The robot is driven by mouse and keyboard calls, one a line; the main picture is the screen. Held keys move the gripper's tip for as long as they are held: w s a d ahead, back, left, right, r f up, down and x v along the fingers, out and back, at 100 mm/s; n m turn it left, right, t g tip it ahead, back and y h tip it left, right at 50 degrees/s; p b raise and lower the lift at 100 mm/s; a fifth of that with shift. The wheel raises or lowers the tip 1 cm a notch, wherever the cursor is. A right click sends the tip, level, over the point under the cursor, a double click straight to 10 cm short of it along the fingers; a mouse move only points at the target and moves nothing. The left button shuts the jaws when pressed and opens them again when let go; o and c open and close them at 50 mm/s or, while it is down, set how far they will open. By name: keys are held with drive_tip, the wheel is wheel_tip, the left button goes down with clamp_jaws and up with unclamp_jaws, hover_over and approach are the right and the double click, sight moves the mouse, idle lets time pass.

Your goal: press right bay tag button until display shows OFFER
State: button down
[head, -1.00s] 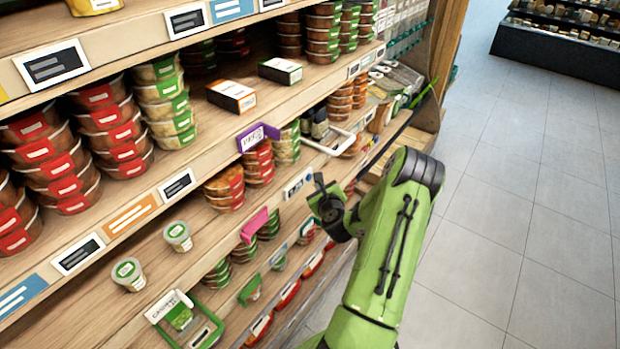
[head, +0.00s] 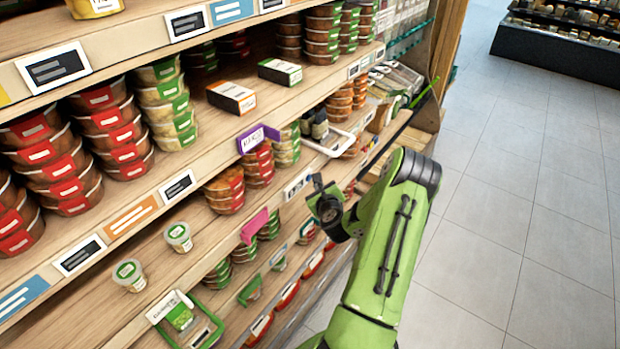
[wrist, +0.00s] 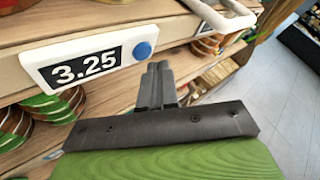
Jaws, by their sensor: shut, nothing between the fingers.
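A white shelf tag (wrist: 88,62) fills the left of the wrist view. Its dark display reads 3.25, and a round blue button (wrist: 143,50) sits at its right end. In the head view the same tag (head: 297,184) is on the shelf edge just left of my gripper (head: 318,182), too small to read. In the wrist view my gripper (wrist: 158,70) is shut and empty. Its fingertips are just below and right of the button in the picture. I cannot tell whether they touch it.
A white frame-like holder (head: 330,145) juts from the shelf edge above my gripper. A purple sign (head: 258,137) and a pink sign (head: 254,226) stick out to the left. Stacked tubs (head: 258,165) fill the shelves. The tiled floor (head: 500,220) to the right is clear.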

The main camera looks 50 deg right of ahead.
drive_tip(key=shift+w, duration=0.25)
drive_tip(key=shift+w+a+p, duration=0.1)
drive_tip(key=shift+w+p, duration=0.3)
drive_tip(key=shift+p, duration=0.3)
idle(0.6)
drive_tip(key=shift+s+b, duration=0.85)
drive_tip(key=shift+b, duration=0.05)
drive_tip(key=s+b, duration=0.4)
drive_tip(key=s, duration=0.1)
drive_tip(key=shift+d, duration=0.3)
